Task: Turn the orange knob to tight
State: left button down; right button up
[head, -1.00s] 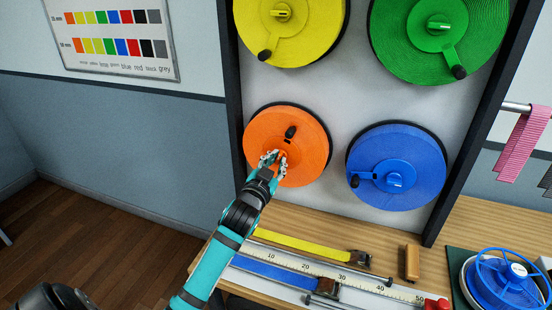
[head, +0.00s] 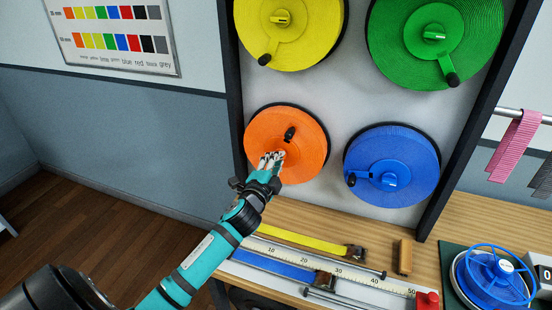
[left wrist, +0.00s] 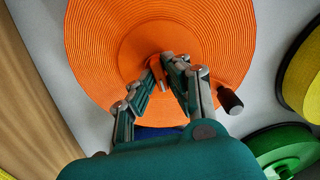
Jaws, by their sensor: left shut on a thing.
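The orange strap reel (head: 258,138) hangs at the lower left of the wall panel, with a dark crank handle (head: 290,134) above its middle. My left gripper (head: 271,160) is at the reel's centre, its fingers closed around the small orange knob there. The fingers mostly hide the knob in the head view. In the left wrist view the reel (left wrist: 105,35) fills the top, and the gripper's fingertips (left wrist: 167,68) meet at the hub. The crank handle (left wrist: 229,100) stands right of the fingers there. The knob's exact angle cannot be told. My right gripper is not in view.
A blue reel (head: 417,150) is to the right, with yellow (head: 308,45) and green (head: 390,50) reels above. Below, a bench (head: 450,210) holds a ruler, yellow and blue straps and a blue spool (head: 492,282). Bare panel surrounds the reels.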

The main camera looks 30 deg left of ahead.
pick_arm(q)
jog(key=shift+m+p, duration=0.45)
jog(key=shift+m, duration=1.55)
jog(key=c, duration=1.4)
grip_release()
jog(key=shift+o, duration=0.2)
jog(key=v, duration=1.2)
jog(key=shift+d, duration=0.1)
